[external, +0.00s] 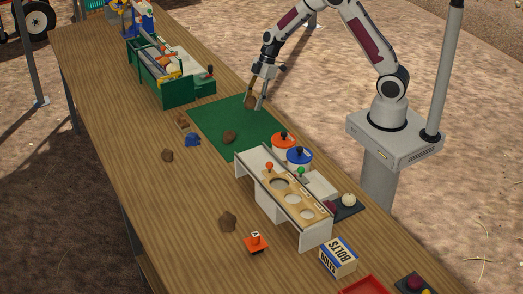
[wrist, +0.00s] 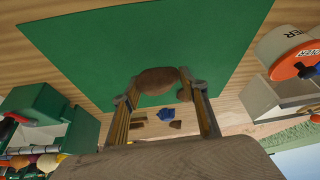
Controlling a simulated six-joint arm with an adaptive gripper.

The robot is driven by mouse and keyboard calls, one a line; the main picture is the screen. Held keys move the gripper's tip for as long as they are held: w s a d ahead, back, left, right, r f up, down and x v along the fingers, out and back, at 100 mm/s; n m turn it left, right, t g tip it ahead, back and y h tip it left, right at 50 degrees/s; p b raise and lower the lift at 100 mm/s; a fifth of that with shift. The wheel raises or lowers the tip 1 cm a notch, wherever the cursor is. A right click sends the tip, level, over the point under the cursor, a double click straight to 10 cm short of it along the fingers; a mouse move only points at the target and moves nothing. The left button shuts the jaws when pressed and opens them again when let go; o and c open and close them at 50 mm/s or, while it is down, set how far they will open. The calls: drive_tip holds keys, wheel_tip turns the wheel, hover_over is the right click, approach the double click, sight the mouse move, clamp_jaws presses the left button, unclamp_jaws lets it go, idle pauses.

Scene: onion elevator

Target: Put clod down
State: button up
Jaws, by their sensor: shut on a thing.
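My gripper (external: 257,104) points down at the robot-side edge of the green mat (external: 212,120). It is shut on a brown clod (external: 250,102), which sits between the fingertips in the wrist view (wrist: 157,80). The held clod is low at the mat; I cannot tell whether it touches. A second brown clod (external: 229,137) lies on the mat, nearer the bins. Two more clods lie on the bare wood, one left of the mat (external: 167,155) and one in front of the white sorter (external: 228,221).
A green sorting unit (external: 180,93) stands beyond the mat. Orange-lidded (external: 283,140) and blue-lidded (external: 299,157) containers and a white sorter with holes (external: 318,232) stand at its near side. A blue crumpled piece (external: 192,139) lies left of it. Much of the mat is clear.

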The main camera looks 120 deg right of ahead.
sight(251, 120)
drive_tip(key=shift+f, duration=0.75)
drive_tip(key=shift+f, duration=1.9)
drive_tip(key=shift+f, duration=0.1)
drive_tip(key=o, duration=1.2)
drive_tip(key=shift+o, duration=0.2)
drive_tip(key=a+v, duration=0.1)
drive_tip(key=v, duration=1.1)
drive_tip(key=shift+d, duration=0.45)
